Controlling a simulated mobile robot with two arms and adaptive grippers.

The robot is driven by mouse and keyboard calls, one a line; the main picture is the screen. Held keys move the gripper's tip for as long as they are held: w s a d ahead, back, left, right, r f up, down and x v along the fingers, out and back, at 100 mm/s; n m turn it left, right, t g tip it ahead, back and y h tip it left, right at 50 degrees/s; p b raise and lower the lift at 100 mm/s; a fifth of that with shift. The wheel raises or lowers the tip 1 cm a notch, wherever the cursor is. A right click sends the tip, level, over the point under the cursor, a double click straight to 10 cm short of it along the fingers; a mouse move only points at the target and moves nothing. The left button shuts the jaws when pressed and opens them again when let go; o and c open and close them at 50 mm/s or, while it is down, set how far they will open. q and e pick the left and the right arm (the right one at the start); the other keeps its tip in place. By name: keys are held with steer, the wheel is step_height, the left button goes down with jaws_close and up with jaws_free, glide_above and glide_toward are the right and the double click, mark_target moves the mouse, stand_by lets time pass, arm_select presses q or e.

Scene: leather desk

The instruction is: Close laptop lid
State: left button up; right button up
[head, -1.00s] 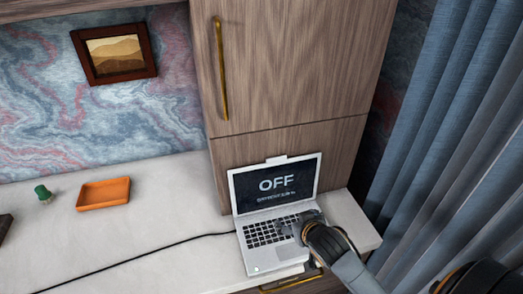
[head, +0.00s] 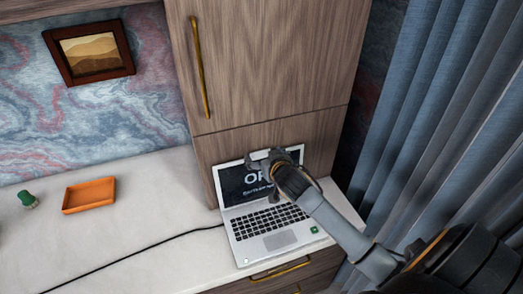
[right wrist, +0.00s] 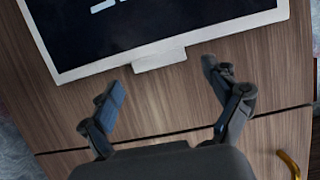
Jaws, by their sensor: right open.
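The silver laptop (head: 277,242) stands open on the white desk. Its lid is raised, and the dark screen (head: 235,185) shows large white text, partly hidden by my right gripper. My right gripper (head: 262,178) is open and empty in front of the upper screen. In the right wrist view the screen (right wrist: 150,25) fills the top, and a small tab (right wrist: 160,57) sticks out from the lid's edge. The open fingers (right wrist: 162,80) are spread to either side of the tab, with a visible gap to it. My left gripper is out of view.
An orange tray (head: 89,195) and a green-topped object (head: 26,199) are at the left of the desk. A black cable (head: 150,252) runs to the laptop. A wooden cabinet (head: 270,70) stands behind the lid; blue curtains (head: 430,110) hang right.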

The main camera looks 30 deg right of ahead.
steer(key=shift+x, duration=1.3)
steer(key=shift+c, duration=0.2)
